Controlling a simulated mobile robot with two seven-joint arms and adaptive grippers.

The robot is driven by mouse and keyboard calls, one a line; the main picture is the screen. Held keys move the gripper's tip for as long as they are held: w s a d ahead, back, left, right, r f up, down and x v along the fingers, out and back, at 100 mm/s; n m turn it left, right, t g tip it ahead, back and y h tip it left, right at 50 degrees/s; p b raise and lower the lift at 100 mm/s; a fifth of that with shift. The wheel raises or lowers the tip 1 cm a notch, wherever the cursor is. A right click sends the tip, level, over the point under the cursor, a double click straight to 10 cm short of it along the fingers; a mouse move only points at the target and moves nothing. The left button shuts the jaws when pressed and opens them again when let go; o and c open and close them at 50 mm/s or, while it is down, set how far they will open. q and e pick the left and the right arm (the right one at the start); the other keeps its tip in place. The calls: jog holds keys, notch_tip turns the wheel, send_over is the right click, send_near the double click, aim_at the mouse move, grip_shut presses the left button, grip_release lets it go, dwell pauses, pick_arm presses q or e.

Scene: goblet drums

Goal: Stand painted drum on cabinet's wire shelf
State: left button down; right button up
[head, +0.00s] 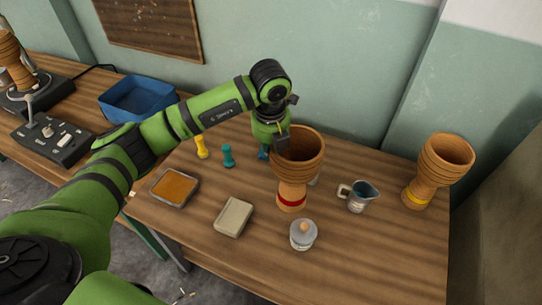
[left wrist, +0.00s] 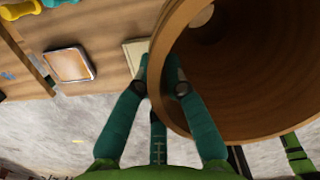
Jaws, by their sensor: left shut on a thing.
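A wooden goblet drum with a red band (head: 292,199) is upright near the middle of the table, wide mouth up. My left gripper (head: 281,143) comes from above and behind and is shut on the left side of its rim. In the left wrist view the fingers (left wrist: 163,78) pinch the wall of the drum (left wrist: 245,70), whose hollow mouth fills the right side. I cannot tell whether its foot touches the table. A similar drum with a yellow band (head: 416,196) stands at the table's right end. No cabinet or wire shelf shows. My right gripper is out of view.
Around the held drum are a metal jug (head: 357,197), a lidded jar (head: 303,235), a pale block (head: 233,217) and an orange-filled tray (head: 175,187). Small yellow (head: 202,147) and teal (head: 228,156) pieces stand behind. A blue bin (head: 138,97) is at left. The wall closes the back.

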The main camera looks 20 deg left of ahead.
pick_arm(q)
jog(key=shift+f+p, duration=0.55)
jog(key=shift+f, duration=1.4)
jog(key=shift+f, duration=0.1)
jog(key=c, duration=1.7)
grip_release()
jog(key=shift+f, duration=0.15)
jog(key=o, duration=0.4)
